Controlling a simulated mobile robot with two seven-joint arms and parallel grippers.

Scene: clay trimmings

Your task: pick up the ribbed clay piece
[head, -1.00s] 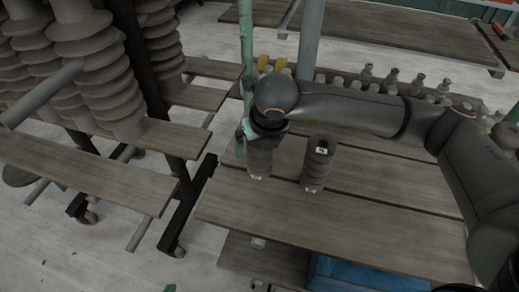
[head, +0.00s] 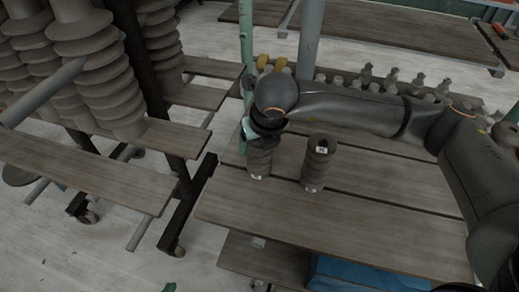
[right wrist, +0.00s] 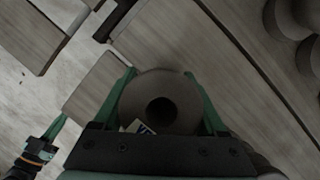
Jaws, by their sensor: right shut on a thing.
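A grey-brown ribbed clay piece (head: 258,162) stands upright at the left part of the wooden shelf, a small label near its foot. My right gripper (head: 262,138) is over its top and shut on it. In the right wrist view the green fingers lie on both sides of the piece's round end (right wrist: 160,101), with its dark central hole showing. I cannot tell whether its foot touches the boards. A second, similar ribbed piece (head: 317,166) stands apart to the right, labelled near its top.
The slatted wooden shelf (head: 290,212) has bare boards in front and to the right. A green post (head: 246,45) and a grey post (head: 310,40) stand behind. Several small bottles line the back. Racks with tall ribbed columns (head: 95,65) stand left. A blue bin (head: 360,275) is below.

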